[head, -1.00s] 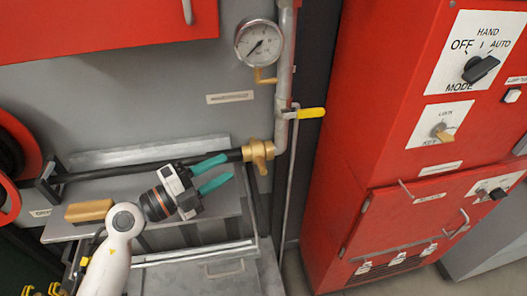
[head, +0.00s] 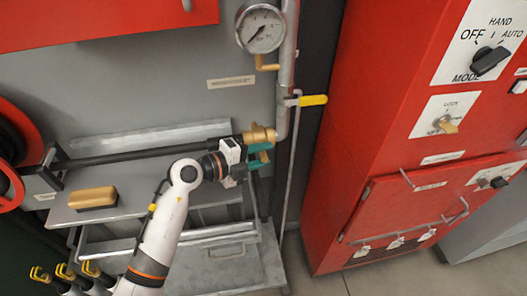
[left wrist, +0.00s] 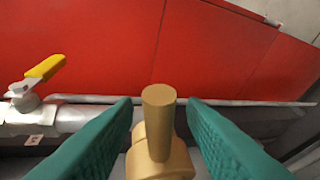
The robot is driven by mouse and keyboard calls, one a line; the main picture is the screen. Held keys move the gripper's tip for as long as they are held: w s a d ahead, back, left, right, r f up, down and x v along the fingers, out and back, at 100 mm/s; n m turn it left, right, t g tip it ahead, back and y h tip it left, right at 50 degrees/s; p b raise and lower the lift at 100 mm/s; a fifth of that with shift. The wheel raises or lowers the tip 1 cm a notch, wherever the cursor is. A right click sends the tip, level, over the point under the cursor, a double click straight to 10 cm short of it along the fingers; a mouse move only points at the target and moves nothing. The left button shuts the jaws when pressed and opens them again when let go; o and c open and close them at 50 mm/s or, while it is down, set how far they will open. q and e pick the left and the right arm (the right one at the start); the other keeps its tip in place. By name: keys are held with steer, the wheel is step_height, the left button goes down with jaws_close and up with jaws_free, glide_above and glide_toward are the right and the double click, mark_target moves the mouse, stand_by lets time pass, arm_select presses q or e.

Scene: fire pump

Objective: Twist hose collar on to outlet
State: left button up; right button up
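The brass hose collar (head: 259,134) sits where the black hose (head: 150,152) meets the lower end of the grey outlet pipe (head: 284,112). In the left wrist view the collar (left wrist: 160,160) has a round lug pointing towards the camera. My left gripper (head: 265,153) is at the collar, just below it in the head view. In the left wrist view its teal fingers (left wrist: 160,105) are spread on both sides of the lug, with visible gaps, holding nothing. The collar's seating on the outlet is partly hidden. My right gripper is not in view.
A yellow-handled valve (head: 312,100) and a pressure gauge (head: 261,28) are on the pipe. A red control cabinet (head: 350,165) stands close on the right. A brush-like tan block (head: 93,198) lies on the grey shelf, and a red reel (head: 15,125) is at the left.

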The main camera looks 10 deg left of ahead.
arm_select(q)
steer(key=shift+w+d+f, duration=0.15)
steer(key=shift+w+d, duration=0.15)
steer(key=shift+d, duration=0.05)
steer(key=shift+c, duration=0.2)
jaws_close()
